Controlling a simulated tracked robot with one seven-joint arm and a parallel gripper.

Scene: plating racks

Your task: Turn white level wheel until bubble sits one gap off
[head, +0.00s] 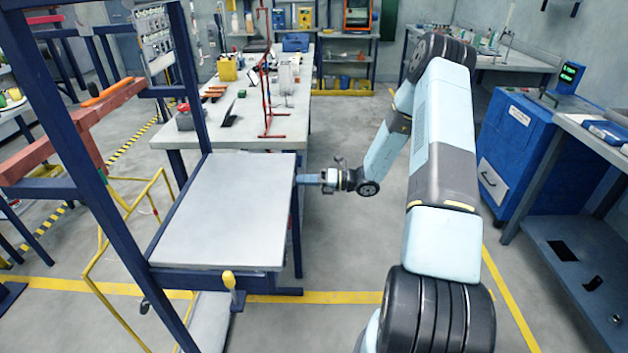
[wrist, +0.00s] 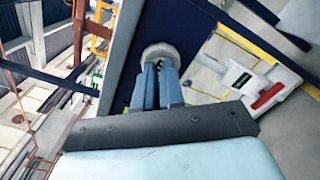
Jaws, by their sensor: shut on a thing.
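My gripper (wrist: 160,67) is shut on a round whitish wheel (wrist: 159,50) in the wrist view. Its two blue fingers meet the wheel's near side, and they hide part of it. The wheel sits against a dark blue frame member. In the head view my gripper (head: 303,179) reaches the right side of the blue rack, beside the pale flat plate (head: 225,210); the wheel itself is too small to make out there. I cannot make out a bubble or its gap marks in either view.
A workbench (head: 255,135) with a red stand lies behind the rack. A white device (wrist: 245,84) with a small green-lit window and a red part shows in the wrist view. Open floor lies right of the rack.

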